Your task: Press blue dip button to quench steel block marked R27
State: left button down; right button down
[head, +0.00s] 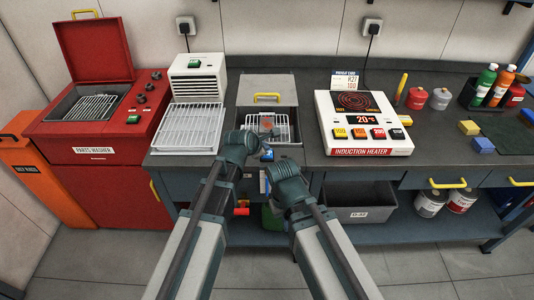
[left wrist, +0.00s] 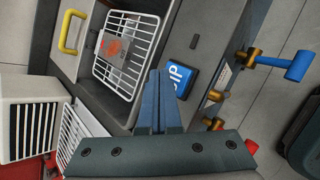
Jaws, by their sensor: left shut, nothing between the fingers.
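The blue DIP button (head: 268,155) is on the front edge of the quench tank (head: 287,85). It is larger in the left wrist view (left wrist: 184,79), partly hidden by my fingers. A block with a glowing orange patch (head: 267,125) lies in the tank's wire basket (left wrist: 149,32). The block also shows in the left wrist view (left wrist: 114,47), its marking unreadable. My left gripper (head: 266,140) is shut and empty, its fingertips (left wrist: 160,73) beside the button, toward the basket; contact is unclear. My right gripper (head: 267,182) is low in front of the bench, its fingers unclear.
A red parts washer (head: 95,135) stands at left. A wire rack (head: 188,128) lies left of the tank. The induction heater (head: 365,150), reading 20 degrees, is at right. A blue-handled valve (left wrist: 285,64) juts out near the button. Bottles (head: 487,80) stand far right.

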pick_arm(q)
jog(key=shift+f, duration=0.15)
dwell(0.5)
jog(key=shift+f+b, duration=0.3)
jog(key=shift+b, duration=0.15)
